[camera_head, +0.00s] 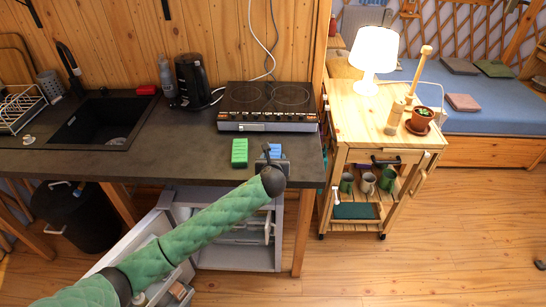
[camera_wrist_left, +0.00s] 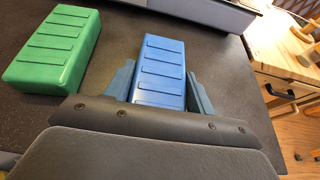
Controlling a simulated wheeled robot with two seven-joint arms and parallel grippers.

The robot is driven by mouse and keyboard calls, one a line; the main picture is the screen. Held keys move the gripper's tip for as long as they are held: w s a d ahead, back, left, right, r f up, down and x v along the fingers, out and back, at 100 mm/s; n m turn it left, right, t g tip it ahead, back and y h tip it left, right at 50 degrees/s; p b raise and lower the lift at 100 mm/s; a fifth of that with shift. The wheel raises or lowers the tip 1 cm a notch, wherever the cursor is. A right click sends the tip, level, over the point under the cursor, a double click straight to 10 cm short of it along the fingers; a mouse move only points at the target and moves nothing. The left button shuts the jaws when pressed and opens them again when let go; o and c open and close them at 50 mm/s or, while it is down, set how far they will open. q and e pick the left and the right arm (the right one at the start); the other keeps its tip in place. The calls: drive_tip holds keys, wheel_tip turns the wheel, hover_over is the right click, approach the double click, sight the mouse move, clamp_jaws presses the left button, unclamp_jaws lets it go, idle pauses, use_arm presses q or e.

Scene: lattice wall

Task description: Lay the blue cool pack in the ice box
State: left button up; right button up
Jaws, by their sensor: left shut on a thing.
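The blue cool pack (camera_head: 276,149) is on the dark counter near its front edge, in front of the cooktop. In the left wrist view the ribbed blue pack (camera_wrist_left: 163,55) sits between the two fingers of my left gripper (camera_wrist_left: 160,85), which is shut on it. In the head view my left gripper (camera_head: 270,160) is at the counter edge, and my wrist hides part of the pack. A grey open-fronted box (camera_head: 281,230) with shelves stands under the counter, its door open to the left; it looks like the ice box. My green arm covers part of it. My right gripper is not shown.
A green pack (camera_head: 240,152) lies just left of the blue one. The cooktop (camera_head: 268,126) stands behind them. A wooden trolley (camera_head: 340,150) with a lamp, pot and cups is to the right. The sink (camera_head: 100,120) is to the left.

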use_arm(q)
drive_tip(key=shift+f, duration=0.1)
drive_tip(key=o, duration=1.2)
drive_tip(key=shift+s, duration=0.1)
